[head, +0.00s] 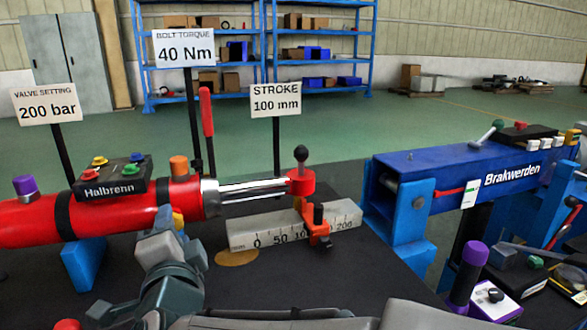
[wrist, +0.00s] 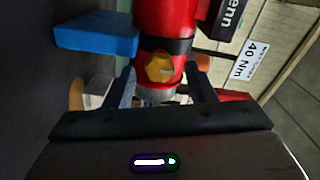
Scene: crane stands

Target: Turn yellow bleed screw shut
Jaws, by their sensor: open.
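The yellow bleed screw (wrist: 160,68) is a hexagonal head on the side of the red Halbrenn cylinder (wrist: 172,18), beside its black band. In the head view, the screw (head: 178,219) shows only as a small yellow patch low on the cylinder (head: 110,215), partly hidden by my gripper (head: 160,235). In the wrist view, my gripper (wrist: 160,82) is open, with one finger on each side of the screw. The screw lies between the fingers in the picture; I cannot tell whether they touch it.
A blue support (head: 85,263) holds up the cylinder, and also shows in the wrist view (wrist: 95,35). A grey scale block (head: 295,226) with an orange clamp (head: 319,228) stands right of my gripper. Signs stand behind.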

